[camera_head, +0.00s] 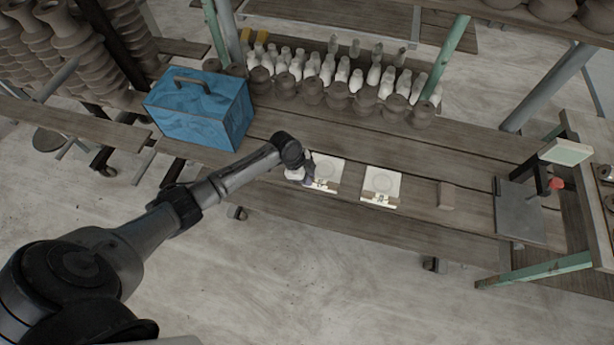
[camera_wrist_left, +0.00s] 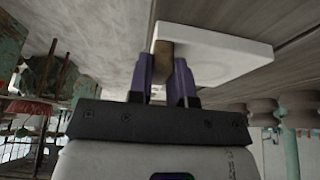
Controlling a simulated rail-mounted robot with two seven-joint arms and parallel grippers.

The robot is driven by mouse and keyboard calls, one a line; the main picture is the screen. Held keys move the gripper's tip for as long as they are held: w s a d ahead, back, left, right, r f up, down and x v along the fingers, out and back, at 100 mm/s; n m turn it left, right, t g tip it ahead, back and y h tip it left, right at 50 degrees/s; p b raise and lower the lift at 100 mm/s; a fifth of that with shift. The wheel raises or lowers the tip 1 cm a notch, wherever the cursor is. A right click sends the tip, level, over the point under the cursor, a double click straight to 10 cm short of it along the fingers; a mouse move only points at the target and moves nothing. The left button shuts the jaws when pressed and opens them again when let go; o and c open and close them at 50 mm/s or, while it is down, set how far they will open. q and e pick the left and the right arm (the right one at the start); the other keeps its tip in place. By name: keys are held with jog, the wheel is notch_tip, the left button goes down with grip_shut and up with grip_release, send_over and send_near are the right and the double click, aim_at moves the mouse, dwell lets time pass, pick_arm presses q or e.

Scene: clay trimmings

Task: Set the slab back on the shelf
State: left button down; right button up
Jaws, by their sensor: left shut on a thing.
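A white slab (camera_head: 326,172) with a round mark and small brown parts along its front edge is at the shelf boards, left of a similar white slab (camera_head: 382,185). My left gripper (camera_head: 306,180) is at the left front side of the first slab. In the left wrist view its two purple fingers (camera_wrist_left: 163,72) are shut on a brown piece at the edge of the white slab (camera_wrist_left: 215,48). I cannot tell whether this slab touches the boards. The second slab lies flat on the wooden shelf (camera_head: 415,193). My right gripper is not in view.
A blue box (camera_head: 203,108) with a handle stands at the left. Rows of brown pots and white bottles (camera_head: 340,80) stand behind the slabs. A small brown block (camera_head: 446,195) and a grey plate (camera_head: 520,212) lie to the right. Bare board separates these things.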

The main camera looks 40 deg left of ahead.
pick_arm(q)
jog(key=c, duration=1.1)
grip_release()
jog(key=shift+f, duration=0.1)
jog(key=shift+o, duration=0.2)
jog(key=p+v, duration=0.1)
jog(key=v, duration=1.1)
jog(key=s+d+f+n+y, duration=0.1)
jog(key=s+d+f+n, duration=0.35)
jog(key=s+d, duration=0.8)
jog(key=s+r+n+y, duration=0.1)
jog(key=s+r+n, duration=0.1)
jog(key=s, duration=0.5)
jog(key=s+d+r+n+t+y, duration=0.1)
jog(key=s+r+n+y, duration=0.1)
jog(key=s+n, duration=0.2)
jog(key=s, duration=0.3)
jog(key=shift+s+d+t, duration=0.3)
jog(key=shift+s+d, duration=0.05)
